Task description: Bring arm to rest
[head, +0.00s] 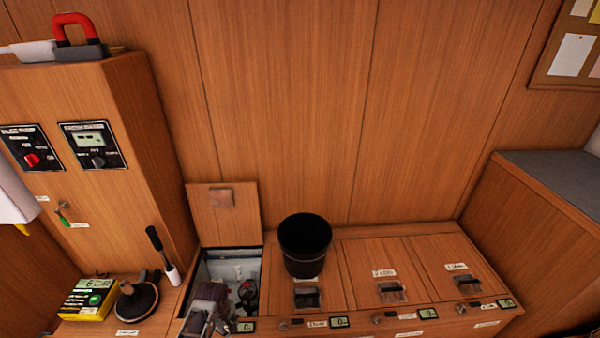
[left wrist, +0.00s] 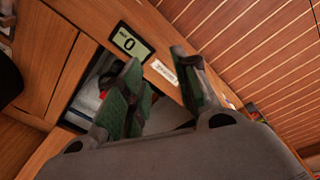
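My left gripper (left wrist: 162,75) shows large in the left wrist view, its two green-padded fingers apart with a gap between them. Nothing is clearly held. The fingers lie across the view of an open compartment (left wrist: 80,100) and its front edge with a display reading 0 (left wrist: 130,42). In the head view, a grey jointed shape (head: 200,318) at the front of the open compartment (head: 235,262) looks like this gripper; its finger state is unclear there. My right gripper is not in view.
The compartment's lid (head: 228,225) stands raised. A black bucket (head: 304,240) stands on the neighbouring closed lid. To the left are a yellow box (head: 88,300), a dark round object with a handle (head: 137,300) and a tall wooden cabinet (head: 150,140). The closed lids on the right (head: 435,250) are clear.

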